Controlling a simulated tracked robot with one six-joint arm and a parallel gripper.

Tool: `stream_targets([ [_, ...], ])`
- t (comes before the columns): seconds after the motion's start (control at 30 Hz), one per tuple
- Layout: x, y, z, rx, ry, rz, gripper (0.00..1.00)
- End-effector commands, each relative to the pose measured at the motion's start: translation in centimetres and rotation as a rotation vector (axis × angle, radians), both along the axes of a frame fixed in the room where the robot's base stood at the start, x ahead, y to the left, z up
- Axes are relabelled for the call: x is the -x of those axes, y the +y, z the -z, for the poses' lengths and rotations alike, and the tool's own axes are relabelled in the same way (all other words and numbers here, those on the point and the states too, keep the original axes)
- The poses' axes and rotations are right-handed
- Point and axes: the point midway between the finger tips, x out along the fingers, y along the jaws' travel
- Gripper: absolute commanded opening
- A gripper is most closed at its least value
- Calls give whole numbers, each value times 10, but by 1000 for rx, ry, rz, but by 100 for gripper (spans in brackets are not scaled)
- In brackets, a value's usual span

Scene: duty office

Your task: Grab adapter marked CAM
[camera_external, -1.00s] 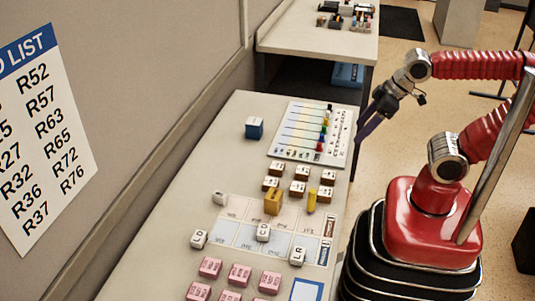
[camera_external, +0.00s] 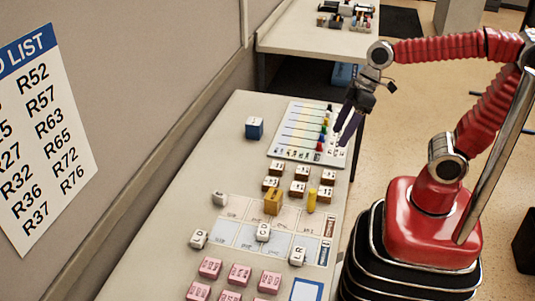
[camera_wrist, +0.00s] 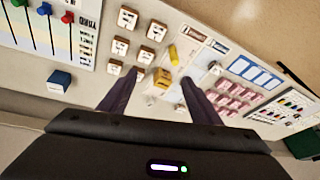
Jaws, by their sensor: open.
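No label that reads CAM can be made out. Several small white-topped brown blocks (camera_external: 299,188) stand in two rows on the desk, their print too small to read; they also show in the wrist view (camera_wrist: 120,46). A mustard block (camera_external: 272,201) and a yellow cylinder (camera_external: 312,200) stand just in front of them. White blocks with letters, such as one (camera_external: 263,232), stand on and around a printed grid. My gripper (camera_external: 346,132) is open and empty, above the desk's right edge by the slider board. Its fingers (camera_wrist: 159,76) show spread in the wrist view.
A board with coloured sliders (camera_external: 300,130) lies behind the brown blocks. A blue block (camera_external: 254,128) stands left of it. Several pink blocks (camera_external: 239,274) stand at the front. A wall panel with a printed list (camera_external: 45,130) borders the desk (camera_external: 170,200), whose left side is mostly bare.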

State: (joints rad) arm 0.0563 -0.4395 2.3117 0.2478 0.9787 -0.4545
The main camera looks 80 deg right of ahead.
Motion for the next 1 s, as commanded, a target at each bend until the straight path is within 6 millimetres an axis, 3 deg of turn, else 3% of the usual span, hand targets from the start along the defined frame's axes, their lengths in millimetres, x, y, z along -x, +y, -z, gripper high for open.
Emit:
stream_targets([
  [0.57,-93,28,25,-185,38,-360,58],
  [1.0,-171,39,60,-351,-66,-595,58],
])
